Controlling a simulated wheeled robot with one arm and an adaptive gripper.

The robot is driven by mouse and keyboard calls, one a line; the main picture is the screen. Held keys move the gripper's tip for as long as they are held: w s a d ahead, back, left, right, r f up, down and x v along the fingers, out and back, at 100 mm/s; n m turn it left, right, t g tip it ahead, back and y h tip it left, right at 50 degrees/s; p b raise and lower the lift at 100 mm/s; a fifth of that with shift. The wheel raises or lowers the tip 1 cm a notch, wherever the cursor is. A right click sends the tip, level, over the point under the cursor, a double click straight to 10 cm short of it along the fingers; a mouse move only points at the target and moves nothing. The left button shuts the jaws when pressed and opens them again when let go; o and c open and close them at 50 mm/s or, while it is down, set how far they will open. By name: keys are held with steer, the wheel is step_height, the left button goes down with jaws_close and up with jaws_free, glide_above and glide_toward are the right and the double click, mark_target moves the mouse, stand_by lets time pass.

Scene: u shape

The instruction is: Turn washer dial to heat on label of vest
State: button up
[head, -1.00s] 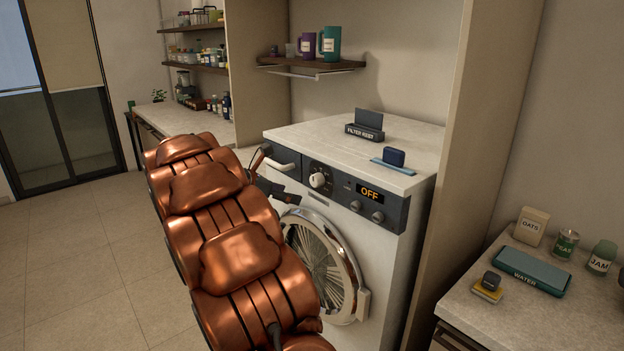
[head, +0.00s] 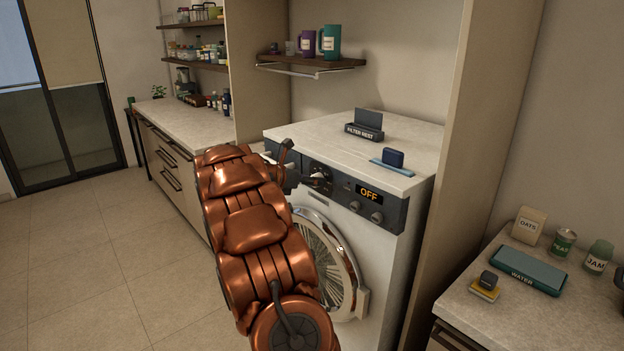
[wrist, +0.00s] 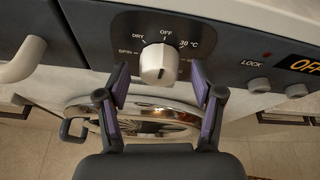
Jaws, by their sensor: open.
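The washer (head: 372,252) stands under the shelf with its round glass door shut. Its white dial (wrist: 158,64) is on the dark control panel, with labels DRY, OFF, 30 °C and SPIN around it; other labels are hidden. The dial's pointer mark is up, towards OFF. The washer display (head: 369,193) reads OFF. My gripper (wrist: 158,78) is open, its purple-padded fingers on either side of the dial's lower part, with gaps showing. I see no vest.
Two small knobs (wrist: 278,88) and the LOCK label sit right of the dial. A white drawer handle (wrist: 22,60) is on the left. A tall side panel (head: 480,130) stands right.

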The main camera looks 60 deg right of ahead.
steer(key=shift+d+f, duration=0.1)
steer(key=shift+d, duration=0.15)
steer(key=shift+s, duration=0.1)
steer(key=c, duration=1.1)
steer(key=shift+c, duration=0.2)
steer(key=shift+f+b, duration=0.15)
steer(key=shift+b, duration=0.35)
